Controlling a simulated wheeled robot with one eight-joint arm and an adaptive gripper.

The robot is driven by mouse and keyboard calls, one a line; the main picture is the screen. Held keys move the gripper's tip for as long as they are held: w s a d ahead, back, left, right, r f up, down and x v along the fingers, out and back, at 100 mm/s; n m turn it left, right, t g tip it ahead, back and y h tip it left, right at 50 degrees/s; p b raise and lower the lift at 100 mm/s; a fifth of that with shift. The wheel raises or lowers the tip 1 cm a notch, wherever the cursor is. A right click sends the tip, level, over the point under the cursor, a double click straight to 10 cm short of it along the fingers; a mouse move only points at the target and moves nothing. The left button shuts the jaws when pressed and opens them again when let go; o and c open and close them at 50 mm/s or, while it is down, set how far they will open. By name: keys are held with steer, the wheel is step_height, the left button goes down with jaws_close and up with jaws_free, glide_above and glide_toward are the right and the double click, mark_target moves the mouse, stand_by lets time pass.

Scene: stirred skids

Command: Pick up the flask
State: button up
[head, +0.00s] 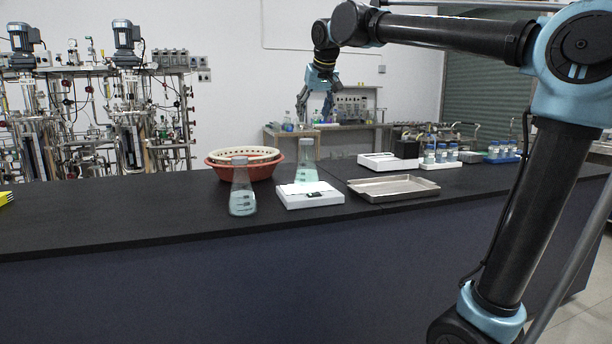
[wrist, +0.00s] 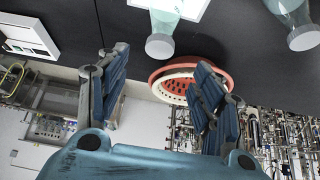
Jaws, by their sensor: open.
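Two conical flasks stand upright on the black bench. One flask (head: 242,195) with pale liquid and a grey cap is at the front edge; it shows at the upper right of the wrist view (wrist: 291,12). The other flask (head: 306,165), with greenish liquid, is on or just behind a white scale (head: 310,198); it shows at the top of the wrist view (wrist: 163,22). I cannot tell which one is meant. My gripper (head: 314,110) is open and empty, high above the bench and over the greenish flask in the head view, touching neither flask.
A red basket with a cream one inside (head: 224,166) sits behind the front flask. A metal tray (head: 393,187) lies right of the scale. Several capped bottles in racks (head: 440,156) stand farther right. The bench left of the front flask is mostly clear.

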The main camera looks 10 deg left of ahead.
mark_target(308, 140)
steer(key=x, duration=1.2)
steer(key=shift+s, duration=0.1)
steer(key=shift+x, duration=2.65)
steer(key=shift+a+r, duration=0.1)
steer(key=shift+r, duration=0.05)
jaws_close()
